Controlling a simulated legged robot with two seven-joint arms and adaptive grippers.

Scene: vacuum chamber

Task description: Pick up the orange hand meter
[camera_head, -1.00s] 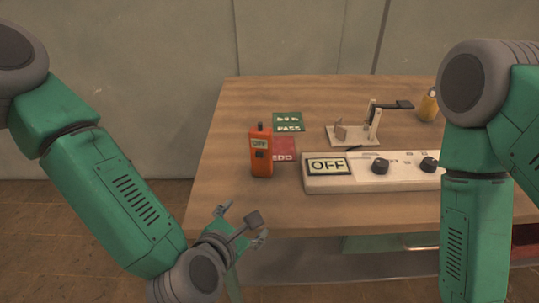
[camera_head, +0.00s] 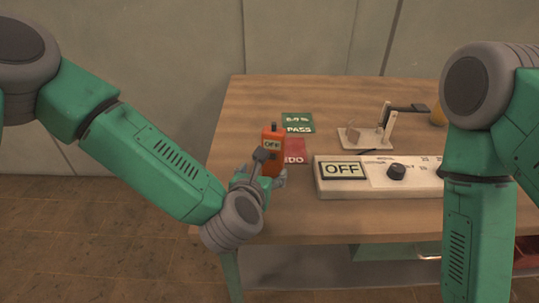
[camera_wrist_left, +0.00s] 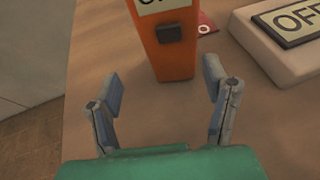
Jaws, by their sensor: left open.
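The orange hand meter (camera_head: 271,138) stands upright on the table's left part, with a small "OFF" display and a dark stub on top. In the left wrist view the hand meter (camera_wrist_left: 165,45) rises just beyond the fingertips, its top cut off by the frame. My left gripper (camera_head: 267,168) is in front of the meter and partly hides its lower part. In the wrist view the left gripper (camera_wrist_left: 161,85) is open, its fingers apart and nothing between them. My right arm hangs at the right; its gripper is out of view.
The wooden table (camera_head: 240,110) bears a green "PASS" card (camera_head: 298,123), a red card (camera_head: 294,151) behind the meter, and a white panel (camera_head: 350,188) with an "OFF" display and knob to the right.

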